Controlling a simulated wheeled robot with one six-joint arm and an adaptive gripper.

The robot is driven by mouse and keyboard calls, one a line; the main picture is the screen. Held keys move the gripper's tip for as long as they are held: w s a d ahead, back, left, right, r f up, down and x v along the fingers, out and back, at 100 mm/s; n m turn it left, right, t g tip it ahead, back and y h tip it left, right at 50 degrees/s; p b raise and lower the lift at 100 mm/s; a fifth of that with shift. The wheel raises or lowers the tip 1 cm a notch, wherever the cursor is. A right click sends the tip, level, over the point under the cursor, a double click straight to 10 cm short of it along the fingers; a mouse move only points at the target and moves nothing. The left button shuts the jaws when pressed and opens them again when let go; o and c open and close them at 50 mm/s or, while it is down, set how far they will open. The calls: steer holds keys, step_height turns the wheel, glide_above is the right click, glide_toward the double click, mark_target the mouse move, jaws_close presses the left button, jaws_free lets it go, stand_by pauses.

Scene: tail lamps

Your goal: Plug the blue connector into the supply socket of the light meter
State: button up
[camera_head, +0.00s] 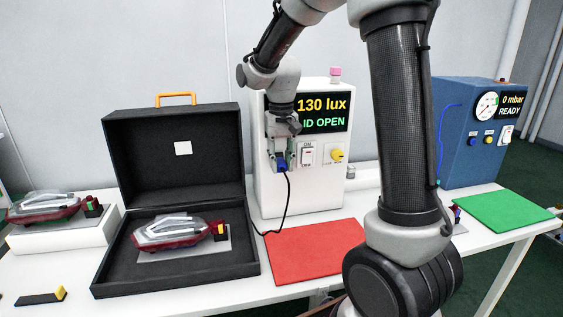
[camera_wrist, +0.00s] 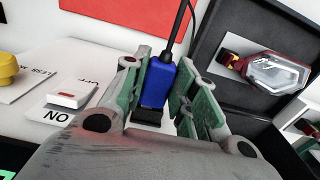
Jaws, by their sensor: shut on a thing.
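The blue connector (camera_head: 282,165) is in my gripper (camera_head: 281,160), at the front of the white light meter (camera_head: 266,195). In the wrist view the blue connector (camera_wrist: 157,85) stands between the green-padded fingers of my gripper (camera_wrist: 160,90), which are shut on it. A black cable runs from its outer end down to the table. A dark part shows at the connector's inner end, close to the meter's panel. The supply socket is hidden behind the connector and gripper, so I cannot tell whether the connector is seated. The meter's display (camera_head: 322,112) reads 130 lux and LID OPEN.
The open black case (camera_head: 110,278) holds a red tail lamp (camera_head: 172,234). A red mat (camera_head: 310,255) lies in front of the meter. A blue tester (camera_head: 462,150) stands at right.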

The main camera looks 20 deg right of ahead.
stand_by(0.3)
steer(key=o, duration=1.1)
steer(key=shift+c, duration=0.2)
step_height(320, 180, up, 12)
